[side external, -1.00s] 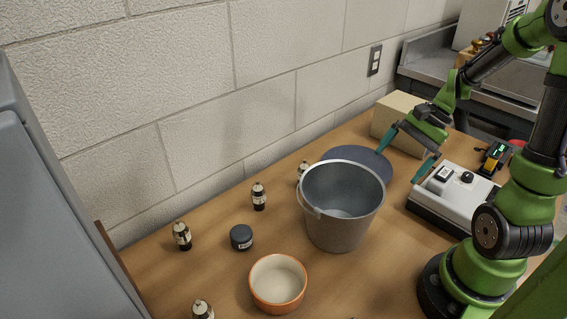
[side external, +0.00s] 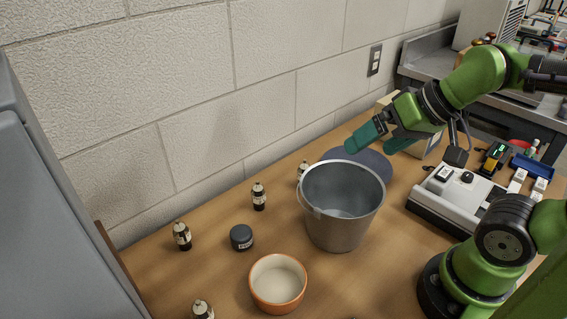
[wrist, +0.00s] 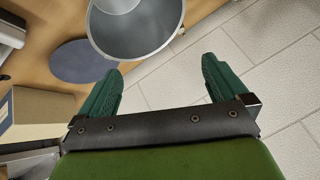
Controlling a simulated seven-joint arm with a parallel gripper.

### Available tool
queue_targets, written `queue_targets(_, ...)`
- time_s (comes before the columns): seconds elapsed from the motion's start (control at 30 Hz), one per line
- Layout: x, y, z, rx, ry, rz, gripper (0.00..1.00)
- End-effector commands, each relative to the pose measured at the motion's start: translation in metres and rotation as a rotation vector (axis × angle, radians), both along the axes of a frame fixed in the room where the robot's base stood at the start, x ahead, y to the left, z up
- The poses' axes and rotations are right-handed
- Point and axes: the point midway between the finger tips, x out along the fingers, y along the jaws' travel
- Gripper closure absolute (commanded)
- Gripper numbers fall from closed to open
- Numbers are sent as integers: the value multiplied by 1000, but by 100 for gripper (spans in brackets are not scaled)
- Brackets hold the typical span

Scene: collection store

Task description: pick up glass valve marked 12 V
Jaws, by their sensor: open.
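Several small dark glass valves with pale tops and white labels stand on the wooden table in the side view: one at the left (side external: 182,236), one in the middle (side external: 259,196), one at the front edge of the picture (side external: 202,310), and one partly hidden behind the metal bucket (side external: 303,170). Their markings are too small to read, so I cannot tell which is marked 12 V. My gripper (side external: 370,146) is open and empty, above the blue disc behind the bucket.
The grey bucket (side external: 340,230) stands between my arm and the valves. A dark labelled jar (side external: 241,237) and an orange-rimmed bowl (side external: 278,303) are left of it. The blue disc (side external: 373,162) lies behind. A white device (side external: 440,207) and a cream box (wrist: 40,110) are also near.

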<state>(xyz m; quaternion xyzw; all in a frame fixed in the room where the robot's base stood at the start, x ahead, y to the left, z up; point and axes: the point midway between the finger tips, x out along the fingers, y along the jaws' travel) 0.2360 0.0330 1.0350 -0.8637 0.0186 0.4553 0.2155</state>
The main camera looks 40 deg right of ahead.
Motion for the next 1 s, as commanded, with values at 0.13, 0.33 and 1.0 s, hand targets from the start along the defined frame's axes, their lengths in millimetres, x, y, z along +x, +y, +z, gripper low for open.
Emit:
queue_targets(0.13,0,0,0,1,0,-2,0)
queue_targets(0.33,0,0,0,1,2,-3,21)
queue_targets(1.0,27,64,-16,-44,163,252,32)
